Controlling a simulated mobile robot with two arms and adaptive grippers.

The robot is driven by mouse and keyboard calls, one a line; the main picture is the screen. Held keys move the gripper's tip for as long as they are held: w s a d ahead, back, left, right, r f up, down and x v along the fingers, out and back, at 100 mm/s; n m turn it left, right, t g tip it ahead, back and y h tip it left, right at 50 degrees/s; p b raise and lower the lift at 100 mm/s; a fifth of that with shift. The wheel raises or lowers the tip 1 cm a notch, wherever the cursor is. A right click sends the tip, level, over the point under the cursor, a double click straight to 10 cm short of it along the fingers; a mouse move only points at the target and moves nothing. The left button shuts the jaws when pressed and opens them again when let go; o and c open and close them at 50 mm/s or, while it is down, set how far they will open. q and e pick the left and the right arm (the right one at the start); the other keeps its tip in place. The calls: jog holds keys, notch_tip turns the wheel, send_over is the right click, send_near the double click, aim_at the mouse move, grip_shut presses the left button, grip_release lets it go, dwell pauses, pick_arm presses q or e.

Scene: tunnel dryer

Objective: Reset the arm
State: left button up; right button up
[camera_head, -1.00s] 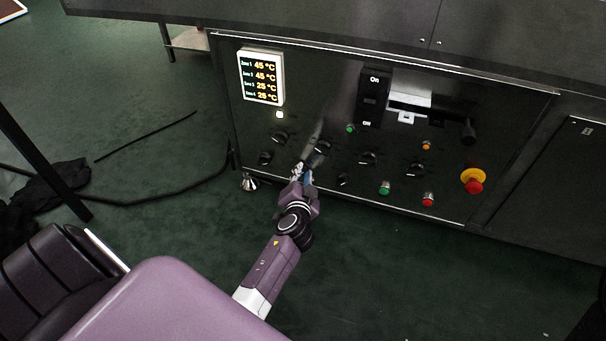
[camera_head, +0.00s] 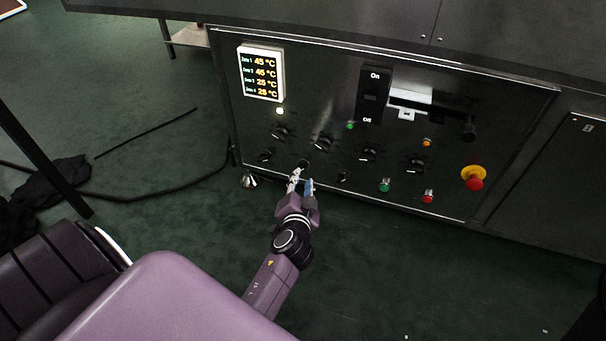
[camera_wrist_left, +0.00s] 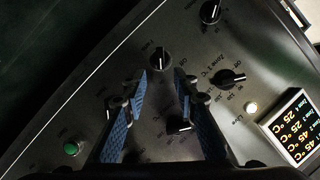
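My left arm reaches up from the bottom of the head view. Its left gripper (camera_head: 301,181) is in front of the lower left part of the dark control panel (camera_head: 330,98). In the left wrist view the two blue-padded fingers of the left gripper (camera_wrist_left: 164,80) are spread with a gap between them. A black knob (camera_wrist_left: 160,60) shows on the panel beyond the gap. Nothing is held between the fingertips. Part of the lower panel is hidden behind the fingers. My right gripper is in neither view.
The panel carries several black knobs, a lit temperature display (camera_head: 261,74), an On/Off switch (camera_head: 373,96), a green button (camera_head: 384,186), a red button (camera_head: 428,196) and a yellow-and-red emergency stop (camera_head: 473,178). A black cable (camera_head: 150,199) lies on the green floor at left.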

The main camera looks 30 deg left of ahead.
pick_arm(q)
jog(key=shift+s+d+r, duration=0.25)
jog(key=shift+s+d, duration=0.1)
jog(key=shift+s, duration=0.25)
